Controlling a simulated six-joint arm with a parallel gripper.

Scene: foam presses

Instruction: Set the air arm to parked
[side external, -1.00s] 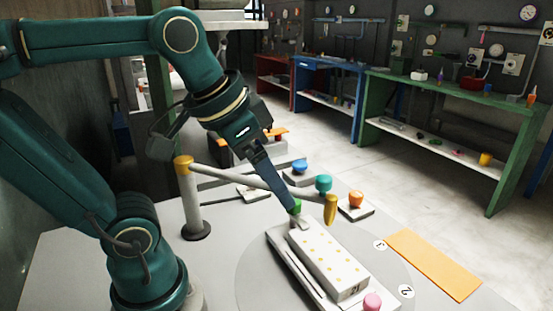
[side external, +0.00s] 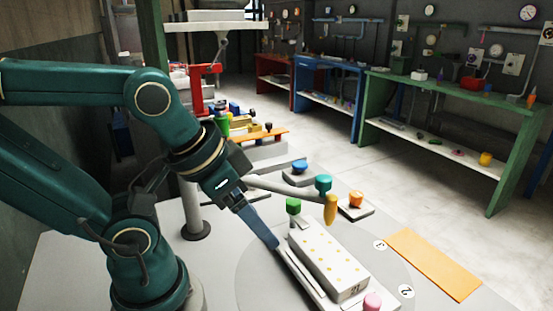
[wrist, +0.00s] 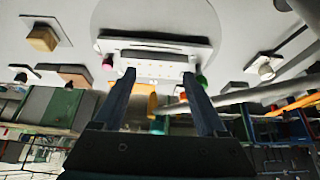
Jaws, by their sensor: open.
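The air arm is a pale grey boom (side external: 280,188) on a post (side external: 190,208), with a yellow handle (side external: 331,208) hanging from its far end. The handle hangs near the back end of a white dotted block (side external: 327,260). The boom also crosses the right of the wrist view (wrist: 255,95), its yellow end (wrist: 153,103) showing between my fingers. My gripper (side external: 276,246) is open and empty, pointing down beside the block's left edge, apart from the handle. In the wrist view my two fingers (wrist: 159,74) are spread. My wrist hides part of the boom and post.
A green knob (side external: 293,205) and a pink knob (side external: 372,302) stand at the block's ends. Blue (side external: 299,166), teal (side external: 323,183) and orange (side external: 356,198) knobs stand behind. An orange strip (side external: 433,264) lies to the right, beside number discs. Tabletop left of the block is bare.

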